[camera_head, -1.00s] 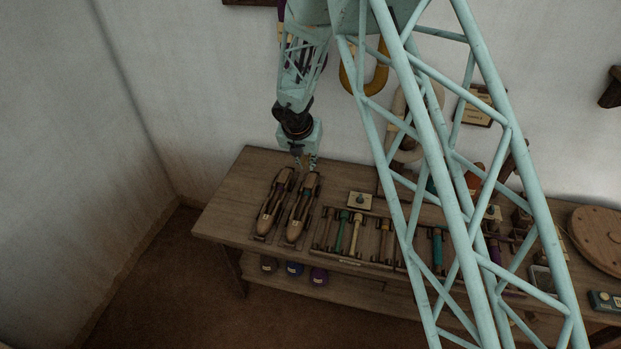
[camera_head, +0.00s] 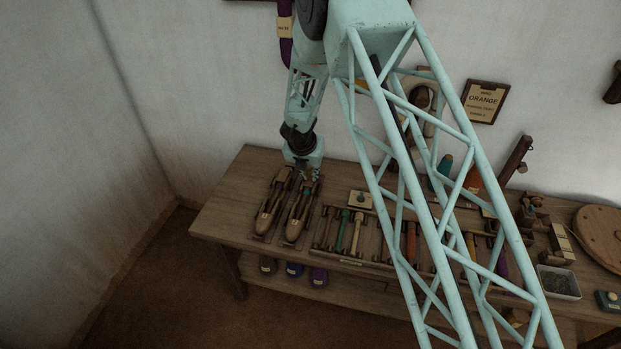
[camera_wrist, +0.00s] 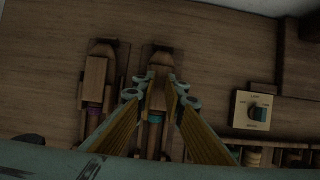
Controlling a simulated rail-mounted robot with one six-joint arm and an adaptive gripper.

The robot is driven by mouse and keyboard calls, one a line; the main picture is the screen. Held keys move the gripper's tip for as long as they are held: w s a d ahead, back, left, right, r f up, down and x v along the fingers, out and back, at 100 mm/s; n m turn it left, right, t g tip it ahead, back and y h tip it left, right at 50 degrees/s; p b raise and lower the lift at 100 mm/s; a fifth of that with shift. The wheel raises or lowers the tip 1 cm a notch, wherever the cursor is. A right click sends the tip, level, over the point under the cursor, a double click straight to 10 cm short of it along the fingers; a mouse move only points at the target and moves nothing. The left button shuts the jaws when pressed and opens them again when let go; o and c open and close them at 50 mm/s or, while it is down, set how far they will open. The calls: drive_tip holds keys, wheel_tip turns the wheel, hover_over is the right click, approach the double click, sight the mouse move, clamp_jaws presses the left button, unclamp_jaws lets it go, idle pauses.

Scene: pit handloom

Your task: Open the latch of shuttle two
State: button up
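Two wooden shuttles lie side by side at the left end of the bench, the left shuttle (camera_head: 268,212) and the right shuttle (camera_head: 297,221). I cannot read which is numbered two. My gripper (camera_head: 311,177) hangs over the far end of the right shuttle. In the wrist view my gripper (camera_wrist: 161,82) has its yellow-padded fingers apart, with the right shuttle (camera_wrist: 160,60) seen between them and nothing gripped. The left shuttle (camera_wrist: 97,75) lies left of the fingers in that view. The latch is not clear, and I cannot tell whether the fingers touch the shuttle.
A small plate with a dark knob (camera_wrist: 257,112) sits right of the shuttles. A rack of coloured bobbins (camera_head: 340,258) lies beside them along the bench's front. The bench top (camera_head: 228,205) is bare to the left. A wall stands close behind the bench.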

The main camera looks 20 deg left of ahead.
drive_tip(key=shift+x, duration=0.75)
clamp_jaws()
